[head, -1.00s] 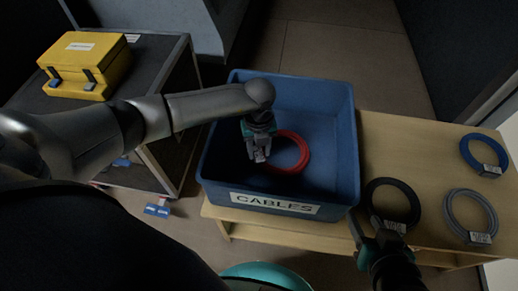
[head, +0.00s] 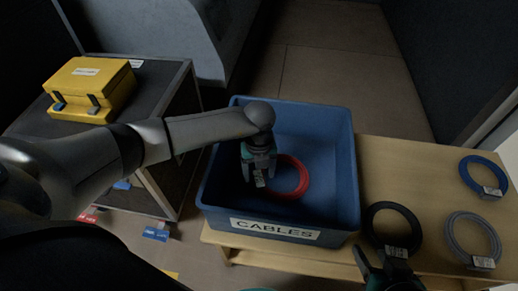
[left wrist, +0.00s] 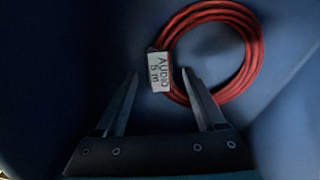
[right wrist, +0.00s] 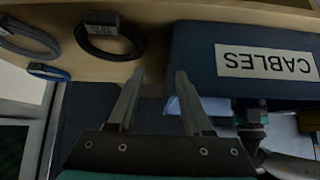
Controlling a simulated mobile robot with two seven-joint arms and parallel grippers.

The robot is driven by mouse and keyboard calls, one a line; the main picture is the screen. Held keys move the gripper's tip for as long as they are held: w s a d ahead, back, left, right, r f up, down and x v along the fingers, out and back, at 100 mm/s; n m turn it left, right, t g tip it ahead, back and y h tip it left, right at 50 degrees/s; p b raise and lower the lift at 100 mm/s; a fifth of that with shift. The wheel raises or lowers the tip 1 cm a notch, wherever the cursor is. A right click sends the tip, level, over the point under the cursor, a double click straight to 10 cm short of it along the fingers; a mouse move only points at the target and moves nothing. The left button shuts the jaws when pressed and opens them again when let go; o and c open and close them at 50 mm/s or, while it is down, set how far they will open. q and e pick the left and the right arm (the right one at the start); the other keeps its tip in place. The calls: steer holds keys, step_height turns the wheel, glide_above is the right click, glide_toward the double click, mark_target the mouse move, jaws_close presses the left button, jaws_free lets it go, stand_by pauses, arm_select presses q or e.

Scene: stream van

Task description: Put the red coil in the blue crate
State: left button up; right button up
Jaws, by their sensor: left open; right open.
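The red coil (head: 290,178) lies inside the blue crate (head: 335,205), which carries a CABLES label on its front. In the left wrist view the red coil (left wrist: 258,62) rests on the crate floor with a white tag reading AUDIO 5 m. My left gripper (head: 260,178) is inside the crate at the coil's left side; in the left wrist view its fingers (left wrist: 160,80) are spread apart near the tag, with nothing clearly held. My right gripper (right wrist: 155,78) is open and empty, in front of the table near the black coil; in the head view it shows at the bottom (head: 378,262).
A black coil (head: 371,219), a grey coil (head: 450,230) and a blue coil (head: 464,176) lie on the wooden table (head: 420,200) right of the crate. A yellow case (head: 92,85) sits on a dark cabinet at left.

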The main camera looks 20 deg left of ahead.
arm_select(q)
step_height(320, 180, up, 5)
steer(key=shift+f+p, duration=0.1)
steer(key=shift+p, duration=1.1)
step_height(320, 180, up, 6)
steer(key=p, duration=0.2)
steer(key=shift+p, duration=0.3)
arm_select(e)
steer(key=s+d+f+g+h, duration=0.1)
steer(key=s+d+f+g, duration=0.3)
steer(key=f, duration=0.2)
steer(key=shift+m+h, duration=0.3)
steer(key=shift+h, duration=0.1)
